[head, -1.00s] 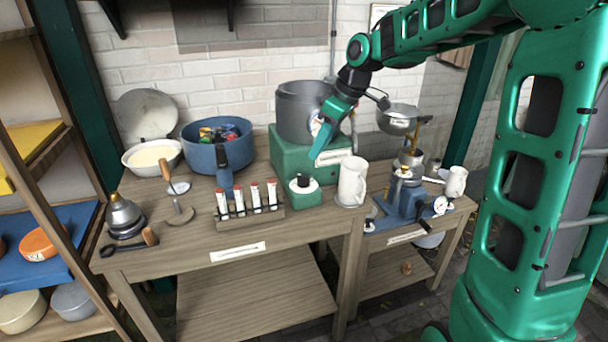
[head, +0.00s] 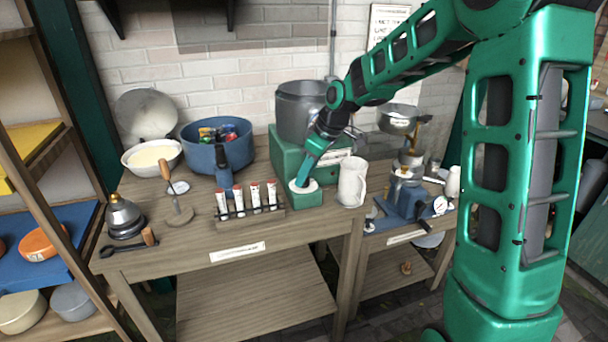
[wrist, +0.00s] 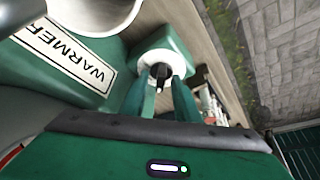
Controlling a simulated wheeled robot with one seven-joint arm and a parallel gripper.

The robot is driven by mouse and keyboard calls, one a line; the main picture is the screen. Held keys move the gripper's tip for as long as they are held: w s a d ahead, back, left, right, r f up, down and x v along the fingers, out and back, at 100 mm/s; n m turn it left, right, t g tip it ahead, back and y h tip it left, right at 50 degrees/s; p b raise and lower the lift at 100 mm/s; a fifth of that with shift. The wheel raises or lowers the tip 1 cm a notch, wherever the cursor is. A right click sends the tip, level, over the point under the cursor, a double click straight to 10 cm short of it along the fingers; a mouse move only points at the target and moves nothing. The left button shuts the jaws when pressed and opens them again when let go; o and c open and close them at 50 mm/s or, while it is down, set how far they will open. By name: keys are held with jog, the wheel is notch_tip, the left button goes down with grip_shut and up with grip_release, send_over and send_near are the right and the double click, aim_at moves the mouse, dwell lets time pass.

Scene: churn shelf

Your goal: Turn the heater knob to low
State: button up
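The heater knob is a black bar on a white round dial (head: 311,187) on a small green box (head: 307,200) at the front of the table. In the wrist view the black knob (wrist: 160,71) stands in the middle of the white dial. My gripper (head: 301,183) points down at the dial. In the wrist view its two fingers (wrist: 161,84) are apart, one on each side of the knob, with gaps beside it; I cannot tell whether either touches. In the head view the fingers hide the knob. Dial markings are not readable.
Behind the knob box is the green warmer (head: 284,150) with a grey pot (head: 296,110) on it. A white pitcher (head: 352,182) stands close on the right. A rack of red-capped tubes (head: 250,210) is close on the left. The table front (head: 300,230) is bare.

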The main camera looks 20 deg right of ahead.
jog(key=c, duration=0.6)
jog(key=shift+c, duration=0.2)
jog(key=m, duration=0.2)
jog(key=m+t+h, duration=0.1)
jog(key=m, duration=0.1)
jog(key=shift+a+r+m, duration=0.1)
jog(key=shift+a+m, duration=0.05)
jog(key=shift+m, duration=0.15)
jog(key=shift+m+h, duration=1)
jog(key=shift+m, duration=1)
jog(key=o, duration=0.6)
jog(key=shift+a, duration=0.1)
